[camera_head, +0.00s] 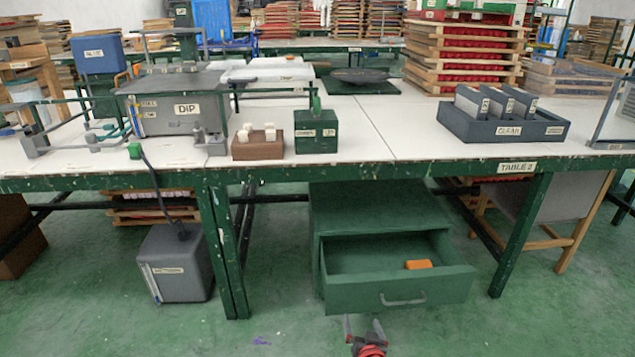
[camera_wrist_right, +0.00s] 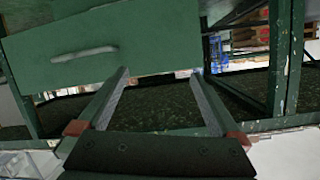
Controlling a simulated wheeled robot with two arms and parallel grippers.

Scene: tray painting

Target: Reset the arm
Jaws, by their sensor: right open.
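My right gripper (camera_head: 363,328) shows at the bottom edge of the head view, low in front of the open green drawer (camera_head: 395,290). Its red and grey fingers stand apart with nothing between them. In the right wrist view the open gripper (camera_wrist_right: 160,78) points toward the drawer front (camera_wrist_right: 150,45), with the metal handle (camera_wrist_right: 84,54) at upper left; the fingers do not hold the handle. The drawer is pulled out below the table, and an orange block (camera_head: 418,264) lies inside it. My left gripper is not in view.
The white table (camera_head: 370,140) above has a green painted edge. On it stand a dip tank (camera_head: 178,112), a brown block with pale pegs (camera_head: 258,149), a green box (camera_head: 317,136) and a dark clean tray (camera_head: 503,129). A grey box (camera_head: 176,266) stands on the floor. Table legs flank the drawer.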

